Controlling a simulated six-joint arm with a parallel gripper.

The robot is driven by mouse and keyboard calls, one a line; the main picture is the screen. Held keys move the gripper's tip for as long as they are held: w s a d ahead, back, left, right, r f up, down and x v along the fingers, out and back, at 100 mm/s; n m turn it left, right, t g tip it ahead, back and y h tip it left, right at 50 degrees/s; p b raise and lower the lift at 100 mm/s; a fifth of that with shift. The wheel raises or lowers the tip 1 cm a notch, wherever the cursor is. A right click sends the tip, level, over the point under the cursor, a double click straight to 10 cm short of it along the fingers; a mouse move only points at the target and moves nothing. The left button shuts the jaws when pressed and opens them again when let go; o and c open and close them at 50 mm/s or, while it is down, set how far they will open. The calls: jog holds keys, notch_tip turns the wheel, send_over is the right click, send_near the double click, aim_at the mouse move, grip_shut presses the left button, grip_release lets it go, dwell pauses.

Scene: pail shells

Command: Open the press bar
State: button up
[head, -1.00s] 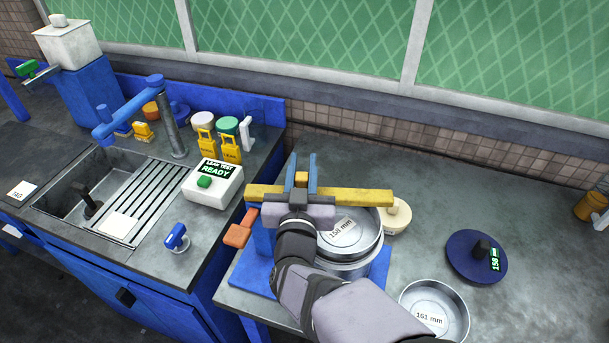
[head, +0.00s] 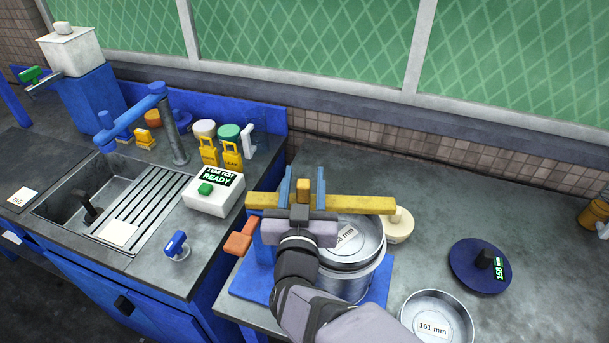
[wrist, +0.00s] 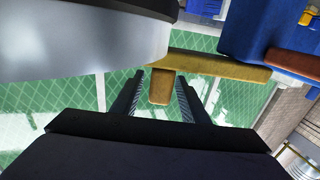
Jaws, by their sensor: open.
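The yellow press bar (head: 355,205) lies level across the top of the blue press, above a metal pail shell (head: 345,283). A short yellow tab stands on the bar. My gripper (head: 304,187) is at the bar, with its two blue-looking fingers on either side of the tab. In the wrist view the tab (wrist: 160,88) sits between the open fingers (wrist: 160,95), with gaps on both sides. The bar also shows in the wrist view (wrist: 215,66). My arm hides part of the press and pail.
A cream round knob (head: 398,225) stands right of the pail. The white leak test box (head: 213,193) and the sink (head: 75,195) are left.

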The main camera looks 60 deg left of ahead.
aim_at(303, 188)
jog(key=shift+b+v, duration=0.8)
jog(key=shift+v, duration=1.9)
jog(key=shift+r, duration=0.15)
jog(key=c, duration=0.9)
jog(key=shift+w+a+r, duration=0.1)
jog(key=shift+a+r, duration=0.05)
jog(key=shift+r, duration=0.15)
grip_shut()
notch_tip(303, 188, up, 6)
jog(key=n+g+h+p, duration=0.1)
jog(key=n+g, duration=0.3)
jog(key=n, duration=0.2)
jog(key=w+d+n+g+h+p, duration=0.1)
jog(key=w+d+n+g+h, duration=0.1)
jog(key=d+n, duration=0.3)
jog(key=w+d+n+g+h+p, duration=0.1)
jog(key=w+d+n+g+h, duration=0.2)
jog(key=d, duration=0.6)
jog(key=n+g+h, duration=0.1)
jog(key=n+h, duration=0.1)
jog(key=shift+d+f+n+p, duration=0.2)
jog(key=shift+f+n+p, duration=0.1)
jog(key=shift+n, duration=0.1)
